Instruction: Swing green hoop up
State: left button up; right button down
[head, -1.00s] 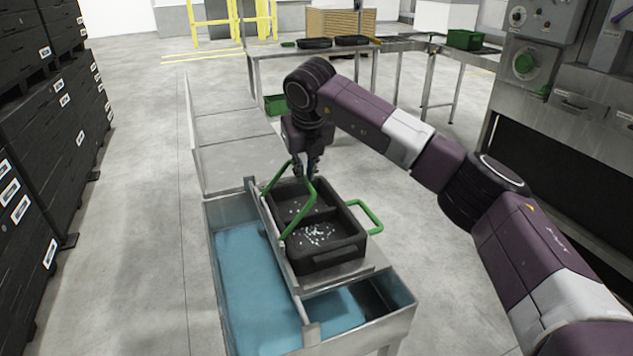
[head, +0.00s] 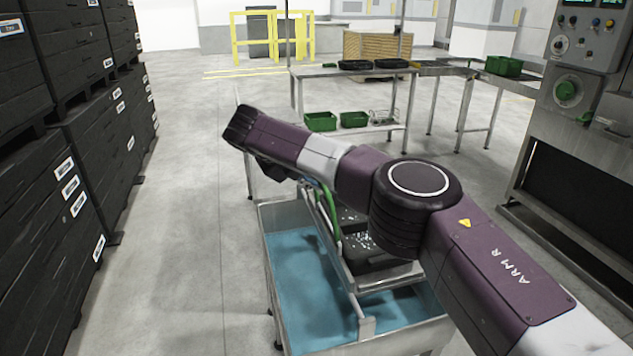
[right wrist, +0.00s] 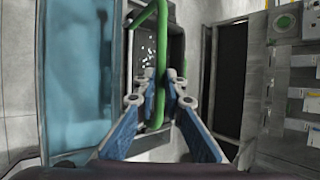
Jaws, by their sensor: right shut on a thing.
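The black basket (head: 350,216) stands on the metal ledge of the trough, partly hidden behind my right arm in the head view. It holds small pale bits. A green hoop (head: 331,212) rises at the basket's left side; its top is hidden behind my arm. In the right wrist view the hoop (right wrist: 161,50) runs down across the basket (right wrist: 147,45) and passes between the blue fingers. My right gripper (right wrist: 163,88) is shut on the hoop. In the head view that gripper is mostly covered by its own arm. My left gripper is not in view.
The trough (head: 360,327) holds blue liquid on the left and front of the ledge. Black stacked crates (head: 60,170) line the left. A metal table (head: 345,72) with trays and green bins stands behind. A machine with a control panel (head: 590,60) is at right.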

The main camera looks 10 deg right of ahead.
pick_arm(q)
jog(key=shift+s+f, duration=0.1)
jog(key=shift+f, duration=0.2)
pick_arm(e)
jog(key=shift+s+a+f+h, duration=0.15)
jog(key=shift+a+f, duration=0.3)
jog(key=shift+f, duration=0.1)
jog(key=shift+s+a+f+h, duration=0.15)
jog(key=shift+a+f, duration=0.25)
jog(key=shift+f, duration=0.1)
jog(key=c, duration=2)
grip_release()
jog(key=shift+w+d+f, duration=0.1)
jog(key=shift+w, duration=0.1)
jog(key=v, duration=1.2)
jog(key=shift+d, duration=0.15)
